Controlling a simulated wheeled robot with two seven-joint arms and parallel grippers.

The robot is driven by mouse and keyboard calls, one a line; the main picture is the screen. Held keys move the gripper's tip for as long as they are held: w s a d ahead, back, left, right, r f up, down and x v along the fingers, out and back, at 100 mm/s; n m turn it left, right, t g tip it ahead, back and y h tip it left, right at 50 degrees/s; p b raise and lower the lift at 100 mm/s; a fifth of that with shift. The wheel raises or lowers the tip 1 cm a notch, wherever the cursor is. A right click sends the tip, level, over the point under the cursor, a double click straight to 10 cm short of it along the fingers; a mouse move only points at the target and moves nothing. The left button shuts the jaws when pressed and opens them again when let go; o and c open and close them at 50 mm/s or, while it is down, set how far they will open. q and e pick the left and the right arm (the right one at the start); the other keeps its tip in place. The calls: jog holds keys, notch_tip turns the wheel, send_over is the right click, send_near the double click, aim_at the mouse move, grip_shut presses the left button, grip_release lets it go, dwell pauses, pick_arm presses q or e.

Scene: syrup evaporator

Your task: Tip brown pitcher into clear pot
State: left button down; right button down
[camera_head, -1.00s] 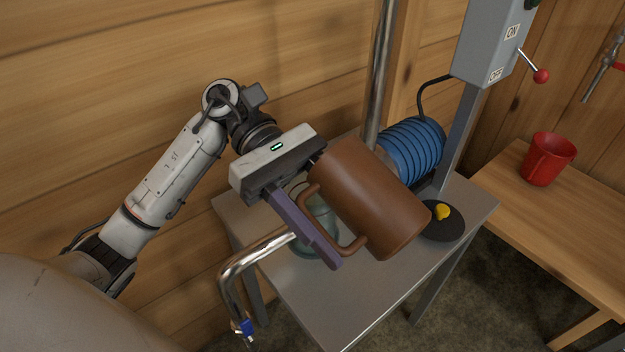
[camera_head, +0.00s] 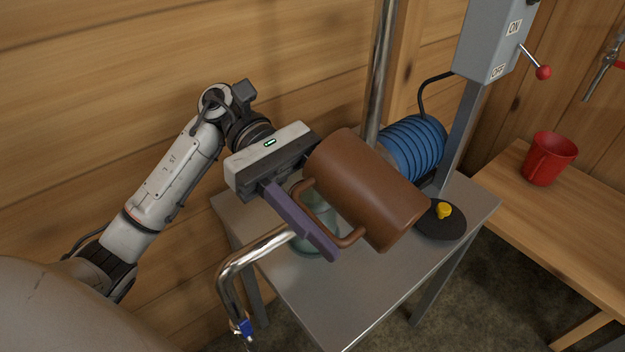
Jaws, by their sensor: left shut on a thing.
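The brown pitcher (camera_head: 372,187) is held in the air above the metal table, tilted well over. Its handle faces down and left. My left gripper (camera_head: 312,222) is shut on the pitcher's handle. The clear greenish pot (camera_head: 318,216) stands on the metal table below and behind the pitcher, largely hidden by it and by my gripper finger. I cannot see the pitcher's inside or any liquid. My right gripper is not in view.
The metal table (camera_head: 345,295) has clear room at the front. A bent chrome pipe (camera_head: 240,262) with a blue tip is at its left. A blue coil (camera_head: 414,148), a black disc with a yellow knob (camera_head: 443,211) and a grey switch box (camera_head: 490,40) are to the right.

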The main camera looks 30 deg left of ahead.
pick_arm(q)
jog(key=shift+w+a+r+h+b, duration=0.1)
jog(key=shift+a+r+h+b, duration=0.25)
jog(key=shift+b, duration=0.15)
dwell(0.8)
jog(key=shift+d, duration=0.1)
